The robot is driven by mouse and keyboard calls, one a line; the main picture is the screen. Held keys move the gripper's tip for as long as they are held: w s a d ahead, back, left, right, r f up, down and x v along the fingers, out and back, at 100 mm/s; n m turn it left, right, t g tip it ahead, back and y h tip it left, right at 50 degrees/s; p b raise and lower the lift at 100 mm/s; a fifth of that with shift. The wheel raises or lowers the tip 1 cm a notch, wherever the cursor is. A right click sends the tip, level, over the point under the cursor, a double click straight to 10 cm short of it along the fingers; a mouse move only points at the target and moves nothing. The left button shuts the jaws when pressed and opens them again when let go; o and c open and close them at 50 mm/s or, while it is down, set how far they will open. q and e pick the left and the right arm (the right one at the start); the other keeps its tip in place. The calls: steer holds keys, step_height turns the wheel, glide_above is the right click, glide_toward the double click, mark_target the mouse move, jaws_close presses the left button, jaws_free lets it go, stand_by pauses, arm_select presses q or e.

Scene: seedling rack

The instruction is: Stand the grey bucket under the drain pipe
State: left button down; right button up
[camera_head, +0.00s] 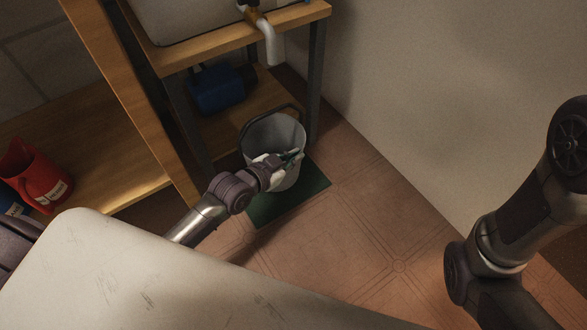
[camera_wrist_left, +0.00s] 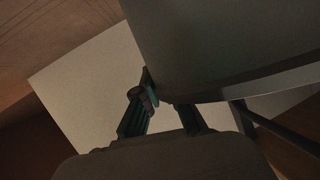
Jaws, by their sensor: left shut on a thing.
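The grey bucket (camera_head: 272,133) is upright below the shelf unit, its dark handle lying toward the back. It covers part of a dark green mat (camera_head: 287,206) on the floor; I cannot tell whether its base touches it. The white drain pipe (camera_head: 273,48) hangs from the bench edge above the bucket, slightly farther back. My left gripper (camera_head: 291,157) is shut on the bucket's near side, at the rim. In the left wrist view the bucket wall (camera_wrist_left: 225,40) fills the upper right beside the fingers (camera_wrist_left: 150,98). My right gripper is out of view.
A wooden bench (camera_head: 200,57) with dark legs stands behind, a blue object (camera_head: 217,88) on its lower shelf. A red jug (camera_head: 38,177) is on a wooden shelf at left. A wall rises at right. Tiled floor (camera_head: 370,235) is clear right of the mat.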

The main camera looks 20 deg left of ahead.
arm_select(q)
step_height(320, 180, down, 4)
steer(key=b, duration=0.3)
steer(key=shift+r, duration=0.25)
steer(key=c, duration=1.3)
jaws_free()
steer(key=shift+f, duration=0.15)
